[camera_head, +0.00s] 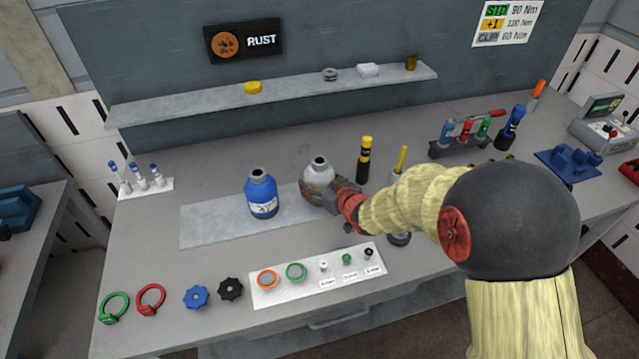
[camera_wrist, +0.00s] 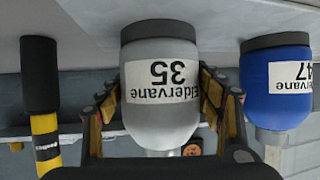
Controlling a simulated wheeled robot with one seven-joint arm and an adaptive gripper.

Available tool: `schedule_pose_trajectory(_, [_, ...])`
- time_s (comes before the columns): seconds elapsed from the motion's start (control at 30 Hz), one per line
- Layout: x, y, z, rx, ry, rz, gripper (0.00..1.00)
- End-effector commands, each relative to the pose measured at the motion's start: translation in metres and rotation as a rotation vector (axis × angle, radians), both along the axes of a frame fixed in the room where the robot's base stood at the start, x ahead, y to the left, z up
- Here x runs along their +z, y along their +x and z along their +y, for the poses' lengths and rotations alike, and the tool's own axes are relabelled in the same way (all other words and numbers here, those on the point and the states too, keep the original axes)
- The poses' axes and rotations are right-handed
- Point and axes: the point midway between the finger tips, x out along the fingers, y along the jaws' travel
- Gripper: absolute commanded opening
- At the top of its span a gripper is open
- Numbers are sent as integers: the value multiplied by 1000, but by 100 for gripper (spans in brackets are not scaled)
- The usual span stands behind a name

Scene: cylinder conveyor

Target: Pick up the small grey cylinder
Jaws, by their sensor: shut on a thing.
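The small grey cylinder (camera_head: 318,174) stands upright with a dark open neck, near the right end of a pale grey strip on the bench. In the wrist view the grey cylinder (camera_wrist: 160,60) appears upside down, with a dark base band and a white label reading "35" and "eldervane". My gripper (camera_head: 322,192) reaches it from the right and front. In the wrist view my gripper (camera_wrist: 158,100) has a finger on each side of the cylinder's body, shut on it. Whether its base touches the bench is not clear.
A blue bottle (camera_head: 261,194) stands just left of the cylinder; it also shows in the wrist view (camera_wrist: 275,80). A black and yellow tool (camera_head: 363,160) stands close on the right. A white strip (camera_head: 318,277) with small parts lies in front. A shelf (camera_head: 200,102) runs behind.

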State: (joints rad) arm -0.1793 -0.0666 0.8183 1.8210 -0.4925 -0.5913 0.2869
Motion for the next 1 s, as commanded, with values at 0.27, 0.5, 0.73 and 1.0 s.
schedule_pose_trajectory(0.27, [0, 0, 0, 0, 0, 0, 18])
schedule_pose_trajectory(0.5, [3, 2, 0, 0, 2, -6, 5])
schedule_pose_trajectory(0.73, [4, 1, 0, 0, 2, -6, 5])
schedule_pose_trajectory(1.0, [32, 2, 1, 1, 3, -11, 5])
